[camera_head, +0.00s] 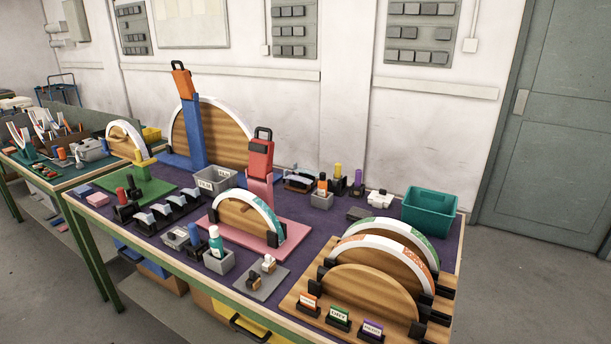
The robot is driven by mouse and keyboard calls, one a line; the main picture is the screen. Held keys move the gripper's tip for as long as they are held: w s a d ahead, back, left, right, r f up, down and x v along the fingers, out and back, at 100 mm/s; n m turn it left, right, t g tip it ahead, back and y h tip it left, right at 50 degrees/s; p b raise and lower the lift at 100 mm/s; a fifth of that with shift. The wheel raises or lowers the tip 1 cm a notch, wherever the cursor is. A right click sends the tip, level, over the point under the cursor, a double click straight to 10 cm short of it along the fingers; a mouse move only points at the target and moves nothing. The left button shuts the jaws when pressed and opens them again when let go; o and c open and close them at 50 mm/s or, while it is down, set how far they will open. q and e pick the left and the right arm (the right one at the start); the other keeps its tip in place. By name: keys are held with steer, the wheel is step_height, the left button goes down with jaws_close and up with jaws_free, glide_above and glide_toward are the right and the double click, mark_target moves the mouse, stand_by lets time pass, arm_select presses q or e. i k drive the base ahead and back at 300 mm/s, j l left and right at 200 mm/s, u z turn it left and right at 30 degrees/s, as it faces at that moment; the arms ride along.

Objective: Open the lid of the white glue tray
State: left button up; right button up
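The table holds two small pale items that could be the white glue tray, and I cannot tell which one it is. One is a small white box-like thing (380,198) near the back right, left of the teal bin. The other is a pale grey-white tray (176,237) near the front left edge, beside a grey holder with bottles. Both are too small to show clearly whether a lid is open or shut. Neither of my grippers is in view.
A teal bin (430,211) stands at the back right. Wooden half-discs with white arcs (375,285) stand on a board at the front right. A pink base (245,232) with an arc fills the middle. A grey door (550,120) is at the right.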

mark_target(381, 196)
steer(key=l+z, duration=0.1)
steer(key=z, duration=2.95)
steer(key=i+l+u, duration=0.15)
steer(key=i, duration=0.25)
steer(key=i+u, duration=0.1)
steer(key=i, duration=0.25)
steer(key=i+l+u, duration=0.15)
steer(key=i, duration=0.25)
steer(key=i+j+u, duration=0.2)
steer(key=i+u, duration=0.8)
steer(key=i+l+u, duration=0.1)
steer(key=i+u, duration=0.55)
steer(key=i, duration=0.9)
steer(key=i+l+u, duration=0.2)
steer(key=i, duration=0.9)
steer(key=i+j+u, duration=0.15)
steer(key=i+u, duration=0.75)
steer(key=i+l+u, duration=0.2)
steer(key=i+u, duration=0.25)
steer(key=i+j+u, duration=0.15)
steer(key=i+u, duration=0.3)
steer(key=i+l+u, duration=0.1)
steer(key=i+u, duration=0.35)
steer(key=i, duration=0.2)
